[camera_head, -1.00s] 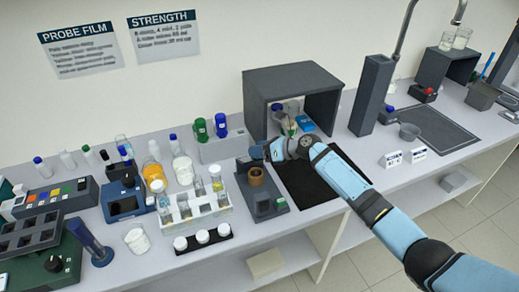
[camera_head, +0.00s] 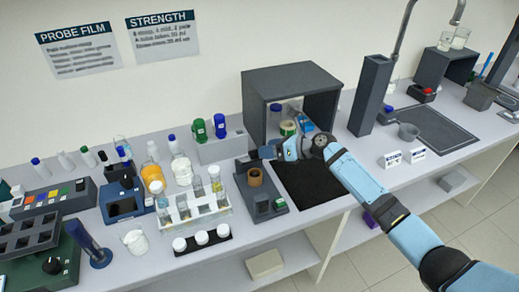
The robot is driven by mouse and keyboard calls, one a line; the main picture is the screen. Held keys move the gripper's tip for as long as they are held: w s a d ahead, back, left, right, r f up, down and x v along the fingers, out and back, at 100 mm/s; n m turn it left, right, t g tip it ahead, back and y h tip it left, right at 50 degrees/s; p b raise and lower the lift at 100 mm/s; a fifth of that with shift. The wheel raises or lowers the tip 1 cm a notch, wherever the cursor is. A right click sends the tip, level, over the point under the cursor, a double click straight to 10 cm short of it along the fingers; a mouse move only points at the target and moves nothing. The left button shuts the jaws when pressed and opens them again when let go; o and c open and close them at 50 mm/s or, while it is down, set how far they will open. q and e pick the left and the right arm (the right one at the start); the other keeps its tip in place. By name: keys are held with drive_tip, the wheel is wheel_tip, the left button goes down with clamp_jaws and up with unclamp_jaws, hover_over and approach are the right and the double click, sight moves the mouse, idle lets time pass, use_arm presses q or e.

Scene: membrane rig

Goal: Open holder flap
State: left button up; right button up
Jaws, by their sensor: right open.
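A dark grey holder (camera_head: 279,206) stands on the bench front, left of the black mat. It carries a brown ring-shaped cup (camera_head: 255,177) and a small green-marked block (camera_head: 279,203). I cannot make out clearly which part is its flap, or whether that is open or shut. My right gripper (camera_head: 268,153) is just above and behind the holder, pointing left, with its arm coming in from the right. It is open and I see nothing held in it. At this size I cannot tell whether its fingers touch the holder. My left gripper is not in view.
A clear rack of vials (camera_head: 194,208) is left of the holder. White-capped jars (camera_head: 202,238) stand near the front edge. The black mat (camera_head: 312,185) looks bare.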

drive_tip(key=v, duration=0.9)
drive_tip(key=shift+d+b, duration=0.25)
drive_tip(key=shift+b, duration=0.15)
drive_tip(key=shift+r, duration=0.1)
